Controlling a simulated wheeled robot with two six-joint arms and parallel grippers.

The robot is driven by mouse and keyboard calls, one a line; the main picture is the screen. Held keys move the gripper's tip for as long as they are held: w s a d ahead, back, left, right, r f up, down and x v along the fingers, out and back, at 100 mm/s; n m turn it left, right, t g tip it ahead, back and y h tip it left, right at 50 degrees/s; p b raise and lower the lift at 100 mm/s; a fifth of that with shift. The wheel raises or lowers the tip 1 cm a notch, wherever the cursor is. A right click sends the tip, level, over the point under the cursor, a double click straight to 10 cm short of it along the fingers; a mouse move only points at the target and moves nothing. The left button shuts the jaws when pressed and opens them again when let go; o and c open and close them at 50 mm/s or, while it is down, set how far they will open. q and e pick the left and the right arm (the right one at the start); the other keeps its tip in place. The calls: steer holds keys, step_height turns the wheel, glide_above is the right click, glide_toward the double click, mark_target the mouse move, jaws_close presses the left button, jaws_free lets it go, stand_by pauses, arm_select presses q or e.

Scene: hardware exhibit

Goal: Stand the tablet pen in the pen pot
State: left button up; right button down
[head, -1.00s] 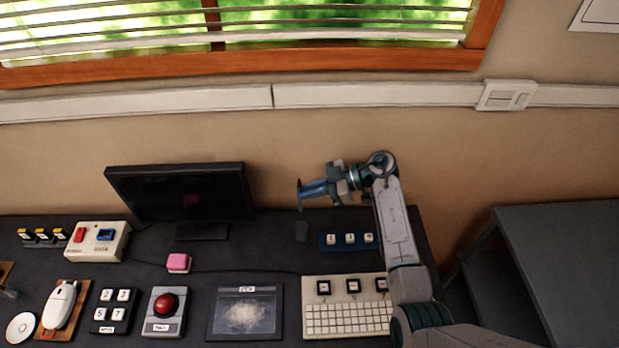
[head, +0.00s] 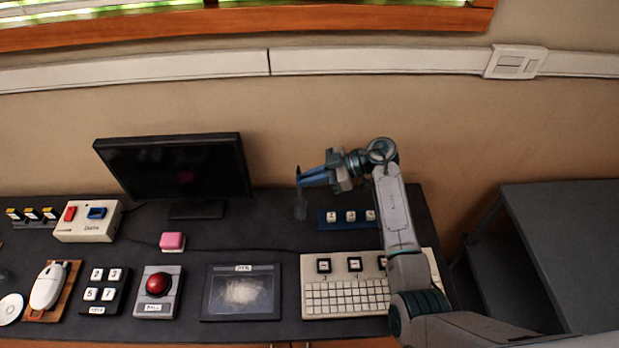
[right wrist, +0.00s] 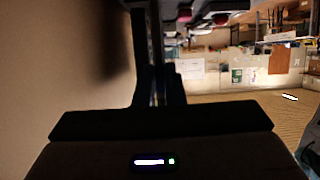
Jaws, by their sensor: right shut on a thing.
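My right gripper (head: 311,178) is shut on the tablet pen (head: 298,172), a slim dark stick held about upright at the fingertips. The pen pot (head: 301,209) is a small grey, see-through cup at the back of the desk, left of the blue switch strip. The pen is right above the pot in the head view, and its lower end meets the pot's top in the picture. I cannot tell whether the tip is inside. In the right wrist view the dark fingers (right wrist: 156,90) are together; the pen is not clear there. My left gripper is out of view.
The blue strip with white keys (head: 350,218) lies just right of the pot. A monitor (head: 172,168) stands to the left. A pink block (head: 172,241), a drawing pad (head: 242,314) and a keyboard (head: 345,312) lie in front. The desk between pot and monitor is clear.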

step_height(320, 180, down, 6)
steer(key=b, duration=0.2)
steer(key=shift+f+b, duration=0.2)
steer(key=shift+b, duration=0.15)
steer(key=c, duration=1.4)
jaws_free()
steer(key=shift+c, duration=0.2)
steer(key=shift+d, duration=0.1)
